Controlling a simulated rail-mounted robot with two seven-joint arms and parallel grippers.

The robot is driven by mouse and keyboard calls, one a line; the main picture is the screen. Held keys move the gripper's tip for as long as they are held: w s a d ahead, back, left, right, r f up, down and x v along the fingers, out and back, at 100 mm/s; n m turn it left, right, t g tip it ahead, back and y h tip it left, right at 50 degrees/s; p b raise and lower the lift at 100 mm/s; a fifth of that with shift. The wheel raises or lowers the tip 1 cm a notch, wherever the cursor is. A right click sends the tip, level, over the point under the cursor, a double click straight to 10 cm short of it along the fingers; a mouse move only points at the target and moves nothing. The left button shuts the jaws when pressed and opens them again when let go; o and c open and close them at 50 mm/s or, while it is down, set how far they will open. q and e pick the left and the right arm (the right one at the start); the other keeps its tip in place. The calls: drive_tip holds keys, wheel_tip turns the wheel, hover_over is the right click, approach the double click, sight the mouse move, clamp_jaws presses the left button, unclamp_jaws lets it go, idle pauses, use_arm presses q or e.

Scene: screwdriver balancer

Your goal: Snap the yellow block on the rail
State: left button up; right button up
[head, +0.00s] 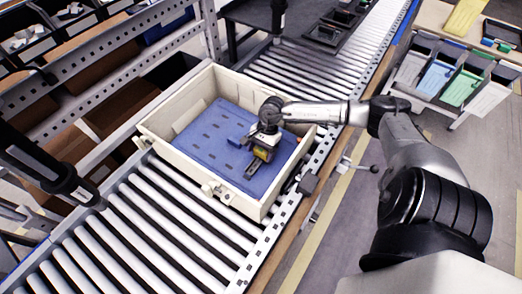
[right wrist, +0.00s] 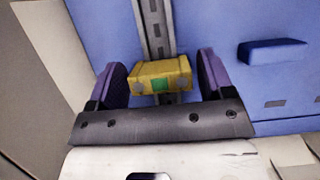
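The yellow block (right wrist: 160,75) has a green square on its near face and shows between my right gripper's fingers in the right wrist view. It also shows small under the gripper in the head view (head: 262,153). My right gripper (right wrist: 165,80) is open around the block, with a narrow gap at its right side; contact at its left side is unclear. The grey slotted rail (right wrist: 155,28) runs behind the block. In the head view the rail (head: 241,186) lies on the blue board inside the crate. Whether the block touches the rail is hidden. My left gripper is not in view.
The cream crate (head: 170,153) stands on a roller conveyor (head: 150,215); its walls surround the right gripper. A blue raised piece (right wrist: 272,52) sits right of the rail. The blue board (head: 212,135) has free room at left. A bin rack (head: 450,80) stands at upper right.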

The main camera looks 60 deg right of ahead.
drive_tip(key=shift+o, duration=1.1)
drive_tip(key=shift+d+r, duration=0.1)
drive_tip(key=shift+d+r, duration=0.1)
drive_tip(key=shift+r, duration=0.25)
drive_tip(key=p+v, duration=0.1)
drive_tip(key=v, duration=1.1)
drive_tip(key=shift+r+p, duration=0.3)
drive_tip(key=shift+r, duration=0.1)
drive_tip(key=shift+d, duration=0.1)
